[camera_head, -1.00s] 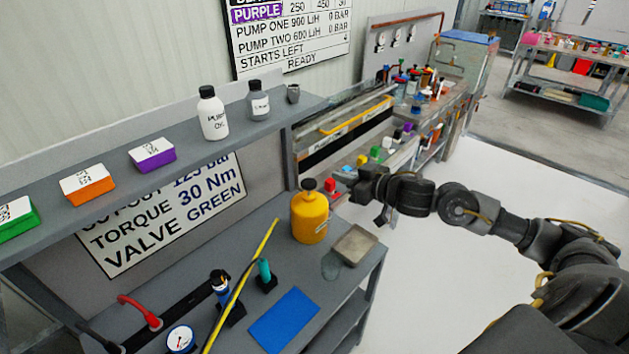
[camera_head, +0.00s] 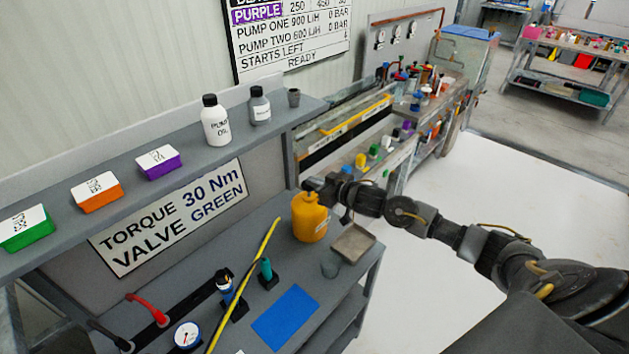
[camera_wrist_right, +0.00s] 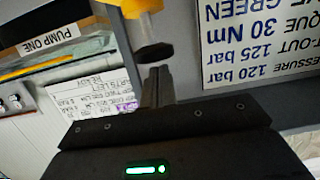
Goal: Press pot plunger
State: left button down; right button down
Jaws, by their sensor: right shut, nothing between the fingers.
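A yellow pot (camera_head: 309,221) stands on the grey bench near its right end. Its dark plunger (camera_head: 308,185) shows at the top, partly merging with my gripper in the head view. My right gripper (camera_head: 321,186) is beside and at the level of the pot's top, coming in from the right. In the right wrist view, which is upside down, the yellow pot (camera_wrist_right: 138,7) and black plunger (camera_wrist_right: 154,51) are at the top. The closed fingertips (camera_wrist_right: 158,72) are very close to the plunger's end, with nothing between them. I cannot tell if they touch. My left gripper is out of view.
A shallow tray (camera_head: 353,243) sits right of the pot. A blue mat (camera_head: 285,317), a yellow rod (camera_head: 243,285) and a green-handled tool (camera_head: 265,272) are in front. A shelf (camera_head: 180,185) with bottles and boxes runs behind. Open floor lies to the right.

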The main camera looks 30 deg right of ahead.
notch_tip(320, 180, down, 4)
jog(key=shift+r+b, duration=0.2)
jog(key=shift+b, duration=0.8)
jog(key=shift+s, duration=0.1)
jog(key=shift+r+p, duration=0.55)
jog(key=shift+p, duration=0.15)
jog(key=s+d+r, duration=0.3)
jog(key=s+r, duration=0.2)
jog(key=s, duration=0.4)
jog(key=shift+r, duration=0.35)
